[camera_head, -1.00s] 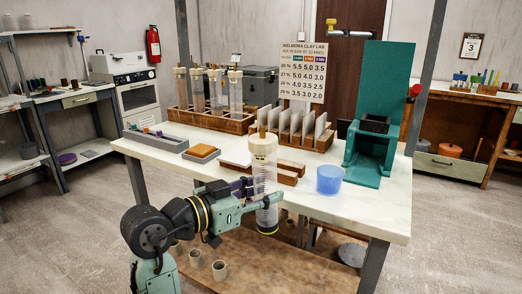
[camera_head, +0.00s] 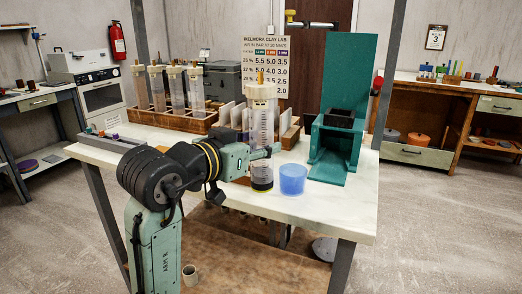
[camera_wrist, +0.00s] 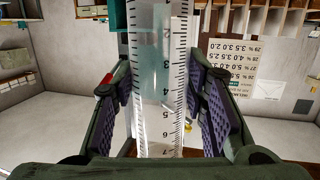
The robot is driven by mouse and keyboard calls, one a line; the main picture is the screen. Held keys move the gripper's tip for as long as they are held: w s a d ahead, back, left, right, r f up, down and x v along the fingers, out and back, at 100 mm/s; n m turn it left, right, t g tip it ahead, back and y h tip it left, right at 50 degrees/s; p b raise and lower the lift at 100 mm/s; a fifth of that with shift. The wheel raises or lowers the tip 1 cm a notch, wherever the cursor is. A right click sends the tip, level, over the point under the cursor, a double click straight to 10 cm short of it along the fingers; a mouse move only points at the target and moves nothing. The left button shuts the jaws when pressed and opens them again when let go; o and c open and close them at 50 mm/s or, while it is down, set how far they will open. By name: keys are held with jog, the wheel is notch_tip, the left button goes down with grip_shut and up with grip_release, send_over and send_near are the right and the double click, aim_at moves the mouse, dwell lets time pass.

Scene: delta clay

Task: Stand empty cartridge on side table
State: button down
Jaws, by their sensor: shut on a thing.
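My gripper (camera_head: 262,155) is shut on a clear cartridge (camera_head: 262,128) with a cream cap and a dark lower end. It holds the cartridge upright at the near side of the white table (camera_head: 335,203). The cartridge looks empty. In the wrist view the clear tube (camera_wrist: 160,95) with black scale marks stands between the two purple-padded fingers (camera_wrist: 168,105). Its lower end is near the tabletop, left of a blue cup (camera_head: 293,179); I cannot tell whether it touches the table.
A wooden rack (camera_head: 172,118) with several capped cartridges stands at the back left. A teal press (camera_head: 333,150) stands at the right. A sign (camera_head: 266,62) rises behind the held cartridge. A wooden bench (camera_head: 450,100) is at the far right.

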jog(key=shift+w+d+f+p, duration=0.15)
jog(key=shift+w+f+p, duration=0.1)
jog(key=shift+w+f, duration=0.65)
jog(key=shift+w+d+f+p, duration=0.1)
jog(key=shift+w+f+p, duration=0.1)
jog(key=shift+w+f, duration=0.7)
jog(key=shift+s+f, duration=0.1)
jog(key=shift+f, duration=0.15)
jog(key=c, duration=1)
grip_release()
jog(key=b+v, duration=0.2)
jog(key=v, duration=1)
